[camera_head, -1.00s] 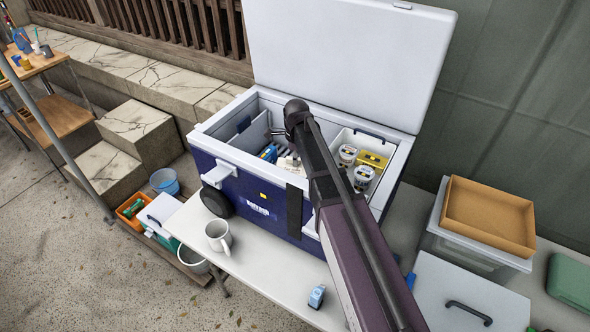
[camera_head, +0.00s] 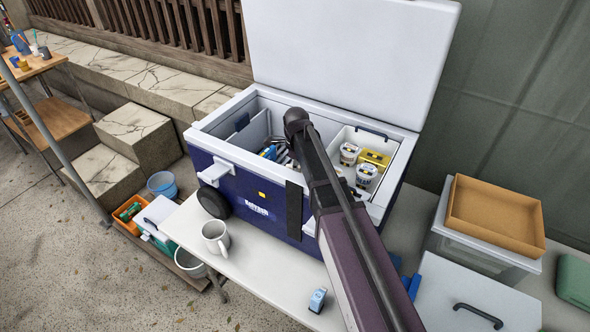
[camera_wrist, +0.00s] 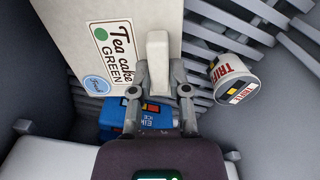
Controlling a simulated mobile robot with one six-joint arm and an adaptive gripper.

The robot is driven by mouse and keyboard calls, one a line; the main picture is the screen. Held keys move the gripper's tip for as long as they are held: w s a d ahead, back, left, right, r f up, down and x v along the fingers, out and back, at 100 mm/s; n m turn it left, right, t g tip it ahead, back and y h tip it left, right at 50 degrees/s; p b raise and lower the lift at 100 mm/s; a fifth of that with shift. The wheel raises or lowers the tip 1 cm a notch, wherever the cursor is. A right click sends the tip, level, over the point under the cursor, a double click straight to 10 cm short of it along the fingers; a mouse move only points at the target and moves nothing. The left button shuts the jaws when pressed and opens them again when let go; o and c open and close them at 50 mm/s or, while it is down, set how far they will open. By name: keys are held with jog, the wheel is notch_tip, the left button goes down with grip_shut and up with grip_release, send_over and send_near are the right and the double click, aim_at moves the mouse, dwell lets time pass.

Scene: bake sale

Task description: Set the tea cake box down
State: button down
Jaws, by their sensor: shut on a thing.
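The tea cake box (camera_wrist: 116,55) is pale, with a "Tea cake GREEN" label, a green dot and a round blue sticker. It fills the upper left of the wrist view. My gripper (camera_wrist: 159,78) is shut on the pale raised grip of the box. The box is inside the open blue and white cooler (camera_head: 262,203), above or against its grey slatted floor; I cannot tell whether it touches. In the head view my arm hides the gripper and most of the box.
A blue ice pack (camera_wrist: 143,114) lies just below my fingers in the wrist view. A trifle tub (camera_wrist: 234,82) lies tilted to the right. Lidded tubs (camera_head: 349,153) and a yellow box (camera_head: 376,158) sit in the cooler's right-hand tray. A mug (camera_head: 215,237) stands on the table.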

dwell(0.3)
jog(key=c, duration=0.6)
grip_release()
jog(key=shift+r, duration=0.1)
notch_tip(320, 180, up, 12)
jog(key=p, duration=1.2)
